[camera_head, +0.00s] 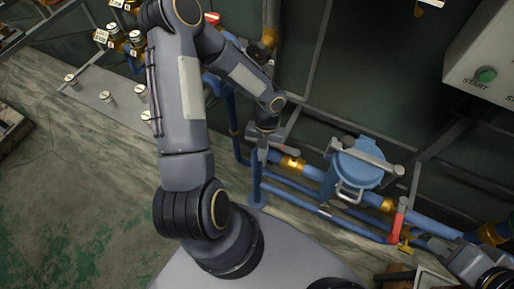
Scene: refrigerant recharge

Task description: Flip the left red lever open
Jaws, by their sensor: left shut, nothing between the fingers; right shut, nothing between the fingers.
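My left arm reaches down from the upper middle, and its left gripper (264,150) is shut and empty at the blue pipe, left of the blue canister. A small reddish part shows beside its fingertips; it may be the left red lever, but the gripper hides most of it, and I cannot tell whether they touch. Another red lever (397,221) stands nearly upright on the pipe to the right of the canister. My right gripper (428,246) is shut and empty at the lower right, close to this lever's base.
The blue canister (356,168) with a metal handle stands between the two gripper positions. Blue pipes (310,195) with brass fittings run below it. A grey box with a green START button (486,75) is at upper right. Several gauges or valves stand at upper left. The left floor is mostly clear.

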